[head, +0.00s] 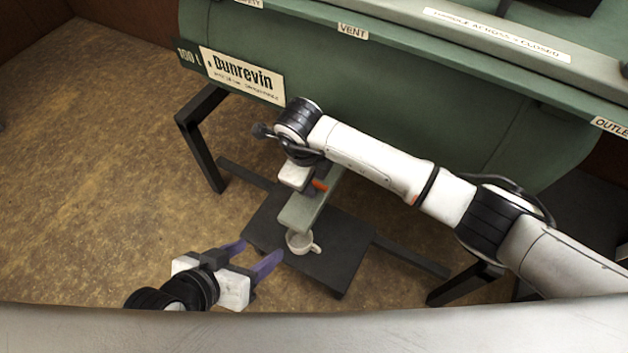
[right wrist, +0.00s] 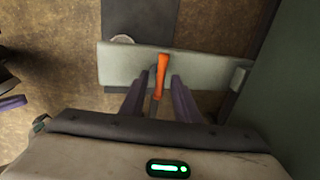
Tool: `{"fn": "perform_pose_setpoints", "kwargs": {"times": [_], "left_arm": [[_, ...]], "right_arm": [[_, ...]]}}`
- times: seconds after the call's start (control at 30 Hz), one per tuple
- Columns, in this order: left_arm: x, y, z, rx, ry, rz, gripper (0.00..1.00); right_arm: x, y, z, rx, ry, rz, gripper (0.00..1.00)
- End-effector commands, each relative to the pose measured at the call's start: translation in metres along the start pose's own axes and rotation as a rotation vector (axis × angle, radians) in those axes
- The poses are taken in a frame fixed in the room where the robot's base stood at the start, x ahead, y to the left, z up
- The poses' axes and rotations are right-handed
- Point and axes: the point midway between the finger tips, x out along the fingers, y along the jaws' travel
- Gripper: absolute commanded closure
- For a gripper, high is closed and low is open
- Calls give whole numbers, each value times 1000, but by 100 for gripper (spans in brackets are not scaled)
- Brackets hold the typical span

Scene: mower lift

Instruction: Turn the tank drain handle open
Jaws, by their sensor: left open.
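The orange drain handle (right wrist: 162,72) stands across the grey-green drain pipe (right wrist: 210,66) in the right wrist view. In the head view the handle (head: 319,184) shows only in part beside my right wrist. My right gripper (right wrist: 158,84) is open, with one purple finger on each side of the handle and gaps visible between. Its fingers are mostly hidden in the head view. The green tank (head: 400,110) lies above the pipe. My left gripper (head: 259,250) is open and empty, low down to the left of the pipe's end.
A white cup (head: 299,243) is under the pipe's outer end, on a dark plate (head: 335,262). The tank's black legs (head: 203,150) and a crossbar stand around it. A label on the tank's top reads "handle across = closed" (head: 495,35). The brown floor at left is clear.

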Motion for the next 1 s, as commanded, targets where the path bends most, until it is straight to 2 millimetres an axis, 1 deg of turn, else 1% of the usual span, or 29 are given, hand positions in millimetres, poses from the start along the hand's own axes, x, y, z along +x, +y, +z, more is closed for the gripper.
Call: {"fn": "perform_pose_setpoints", "kwargs": {"times": [0.23, 0.4, 0.73, 0.87, 1.0], "left_arm": [[0, 0, 0, 1, -2, 1, 45], [0, 0, 0, 1, -2, 1, 45], [0, 0, 0, 1, -1, 1, 45], [0, 0, 0, 1, -2, 1, 45], [1, 0, 2, 2, -5, 2, 45]], "right_arm": [[0, 0, 0, 0, -1, 0, 71], [0, 0, 0, 0, -1, 0, 100], [0, -2, 0, -23, -6, -4, 100], [0, -3, 0, -71, -16, -6, 100], [0, -4, -1, -157, -32, -7, 100]]}}
